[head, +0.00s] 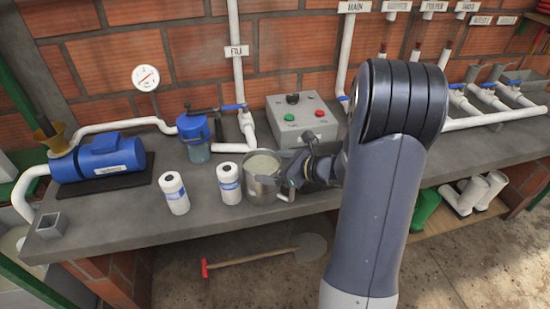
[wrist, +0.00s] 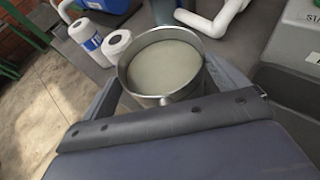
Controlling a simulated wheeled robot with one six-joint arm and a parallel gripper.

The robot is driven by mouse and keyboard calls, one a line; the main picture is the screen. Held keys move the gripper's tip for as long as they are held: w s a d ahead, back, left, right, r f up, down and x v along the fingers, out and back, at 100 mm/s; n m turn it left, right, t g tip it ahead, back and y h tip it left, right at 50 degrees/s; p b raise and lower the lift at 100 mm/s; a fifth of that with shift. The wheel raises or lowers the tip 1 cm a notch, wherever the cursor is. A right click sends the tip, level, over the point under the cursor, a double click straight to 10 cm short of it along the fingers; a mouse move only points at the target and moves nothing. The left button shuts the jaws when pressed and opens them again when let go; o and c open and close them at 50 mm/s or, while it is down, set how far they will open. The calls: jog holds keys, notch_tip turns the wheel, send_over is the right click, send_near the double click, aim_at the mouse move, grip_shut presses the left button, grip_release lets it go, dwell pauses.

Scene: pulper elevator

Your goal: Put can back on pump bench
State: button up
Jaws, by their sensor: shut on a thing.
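A metal can (head: 262,188) full of pale, cloudy liquid is at the front middle of the grey pump bench (head: 120,213). My gripper (head: 284,186) reaches it from the right and is shut on it. In the wrist view the can (wrist: 160,97) is between the two fingers of my gripper (wrist: 166,88), with its open top showing and the liquid near the rim. The can looks upright. I cannot tell whether its base rests on the bench or hangs just above it.
Two white rolls (head: 174,193) (head: 229,183) stand just left of the can. A grey control box (head: 302,118) is behind it, and a blue filter (head: 194,135) and white pipes (head: 222,147) are behind left. A blue pump (head: 100,160) is further left.

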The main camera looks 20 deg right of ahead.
jog(key=shift+f, duration=0.2)
jog(key=o, duration=1.7)
jog(key=shift+f, duration=0.1)
jog(key=shift+s+d+r, duration=0.15)
jog(key=shift+r, duration=0.1)
jog(key=v, duration=1.1)
jog(key=shift+s, duration=0.25)
jog(key=shift+d, duration=0.1)
jog(key=shift+w+r+x, duration=0.1)
jog(key=shift+r+x, duration=0.15)
jog(key=shift+x, duration=1.65)
jog(key=shift+w+r+x, duration=0.1)
jog(key=shift+r+x, duration=0.1)
jog(key=shift+x, duration=1.7)
jog(key=shift+w+r+x, duration=0.1)
jog(key=shift+r+x, duration=0.15)
jog(key=shift+x, duration=1.65)
